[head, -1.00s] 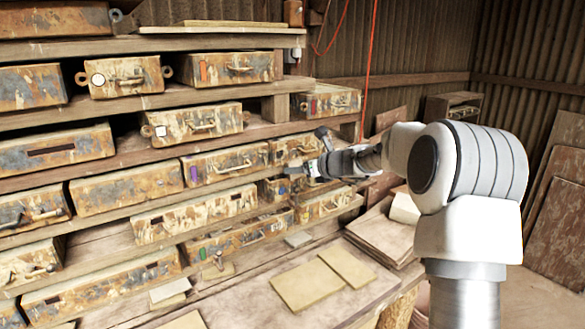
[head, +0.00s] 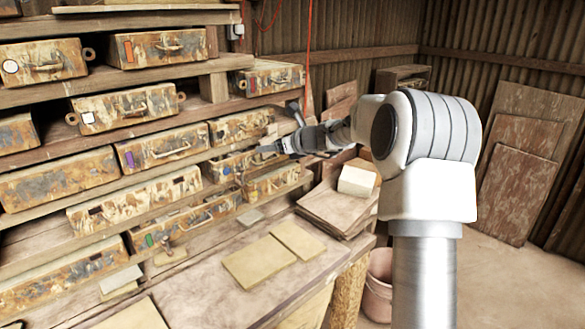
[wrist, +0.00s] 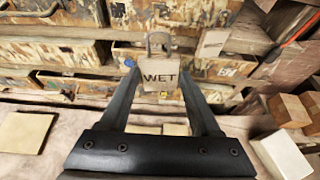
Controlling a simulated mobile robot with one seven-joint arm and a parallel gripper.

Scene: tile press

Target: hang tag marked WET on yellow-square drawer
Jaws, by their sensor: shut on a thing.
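My gripper (head: 268,150) is shut on a pale tag marked WET (wrist: 160,78). In the wrist view the tag hangs upright between the two fingertips, with a grey hook (wrist: 158,42) above it. It is held in front of the lower right drawers, apart from any handle as far as I can see. I cannot make out a yellow square on any drawer. One drawer near the gripper (head: 240,127) is partly covered by my arm.
Other drawers carry a white circle (head: 10,67), an orange mark (head: 128,50), a white square (head: 88,117), a purple mark (head: 129,159) and a green mark (head: 150,240). Flat tiles (head: 262,262) lie on the bench. A pink bucket (head: 378,285) stands on the floor at right.

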